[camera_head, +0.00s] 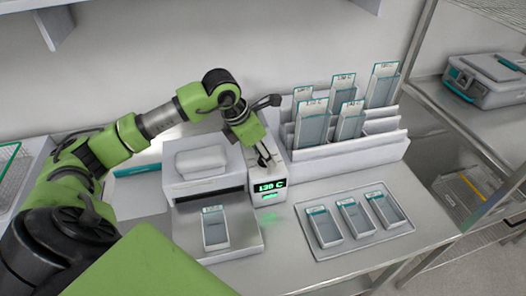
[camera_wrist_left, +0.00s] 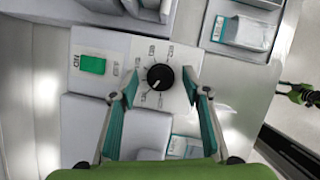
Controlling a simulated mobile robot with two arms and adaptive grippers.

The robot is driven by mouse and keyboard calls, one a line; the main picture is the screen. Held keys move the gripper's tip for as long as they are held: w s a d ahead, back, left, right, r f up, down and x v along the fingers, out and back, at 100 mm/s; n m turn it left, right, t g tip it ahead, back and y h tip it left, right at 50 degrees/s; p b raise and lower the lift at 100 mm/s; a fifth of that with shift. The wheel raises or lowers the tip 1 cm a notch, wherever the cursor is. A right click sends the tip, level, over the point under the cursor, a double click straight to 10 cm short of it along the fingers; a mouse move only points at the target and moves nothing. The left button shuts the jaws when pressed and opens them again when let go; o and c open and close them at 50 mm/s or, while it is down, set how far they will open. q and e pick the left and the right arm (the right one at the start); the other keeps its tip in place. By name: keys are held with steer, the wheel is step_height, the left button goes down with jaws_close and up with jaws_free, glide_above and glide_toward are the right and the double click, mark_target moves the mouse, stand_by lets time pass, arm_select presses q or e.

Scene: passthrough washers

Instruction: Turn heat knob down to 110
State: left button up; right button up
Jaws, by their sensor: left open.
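The heat knob (camera_wrist_left: 160,77) is a round black dial with a light pointer mark, on a white panel with printed numbers around it. The display (camera_head: 268,187) on the sealing machine's front glows green and appears to read 138 C. My left gripper (camera_head: 264,159) is above the machine's control housing, pointing down. In the left wrist view its open fingers (camera_wrist_left: 159,88) lie on either side of the knob, with a visible gap to it. In the head view the knob is hidden by the gripper. My right gripper is not in view.
A green ON switch (camera_wrist_left: 92,65) is beside the knob panel. A pouch (camera_head: 215,228) lies on the machine's front tray. A tray (camera_head: 318,252) with 3 pouches is to the right.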

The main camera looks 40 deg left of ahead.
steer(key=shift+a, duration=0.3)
arm_select(q)
steer(key=c, duration=1.1)
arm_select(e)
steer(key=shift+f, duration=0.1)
arm_select(q)
steer(key=shift+f+n+b, duration=0.1)
steer(key=shift+n+b, duration=0.4)
steer(key=shift+b, duration=0.15)
steer(key=shift+d+n+t+y+b, duration=0.15)
steer(key=shift+n+t+y+b, duration=0.25)
steer(key=shift+n+b, duration=0.6)
steer(key=shift+n+y+b, duration=0.6)
steer(key=shift+n, duration=0.6)
steer(key=shift+d+n+y+b, duration=0.1)
steer(key=shift+n+y+b, duration=0.35)
steer(key=shift+n, duration=0.65)
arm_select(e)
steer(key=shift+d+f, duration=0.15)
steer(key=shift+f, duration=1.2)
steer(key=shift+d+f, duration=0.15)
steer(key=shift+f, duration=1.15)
